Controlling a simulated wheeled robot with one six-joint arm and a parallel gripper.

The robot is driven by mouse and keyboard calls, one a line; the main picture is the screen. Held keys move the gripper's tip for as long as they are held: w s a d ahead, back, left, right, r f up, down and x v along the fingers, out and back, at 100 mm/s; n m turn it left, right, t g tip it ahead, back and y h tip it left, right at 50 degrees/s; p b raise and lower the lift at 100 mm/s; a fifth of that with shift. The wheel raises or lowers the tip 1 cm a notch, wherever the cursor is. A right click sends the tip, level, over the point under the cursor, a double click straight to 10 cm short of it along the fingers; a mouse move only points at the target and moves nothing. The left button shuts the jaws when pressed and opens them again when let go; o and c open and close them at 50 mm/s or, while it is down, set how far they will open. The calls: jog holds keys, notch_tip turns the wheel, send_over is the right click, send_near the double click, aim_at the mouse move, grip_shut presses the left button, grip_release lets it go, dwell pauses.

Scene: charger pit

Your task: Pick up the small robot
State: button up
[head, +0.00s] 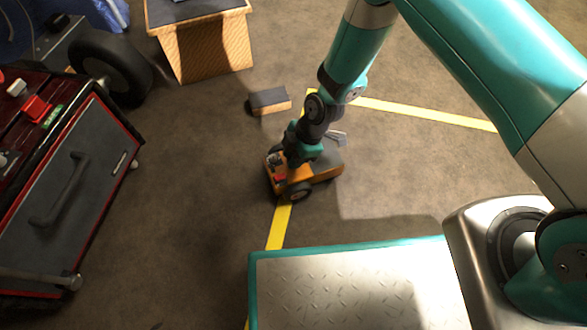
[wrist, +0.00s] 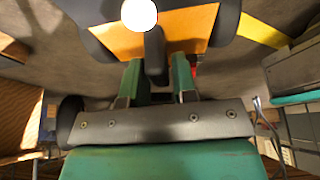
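The small robot (head: 324,170) is orange with dark wheels and a grey top. In the head view it is on the floor by the yellow line, below the end of my arm. My gripper (head: 299,160) points down over its left part and hides some of it. In the wrist view, the orange body (wrist: 190,27) is just beyond my green fingers (wrist: 159,82). A dark upright bar on it stands between the fingers, with no clear gap on either side. A bright white disc covers part of the body there.
A small dark-topped block (head: 269,101) lies behind the small robot. A wooden stand (head: 205,50) is farther back. A red and grey tool cart (head: 75,175) stands left. A metal platform with a teal edge (head: 350,290) is in front. Yellow tape (head: 425,112) marks the floor, which is open at right.

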grip_shut()
dwell(1.1)
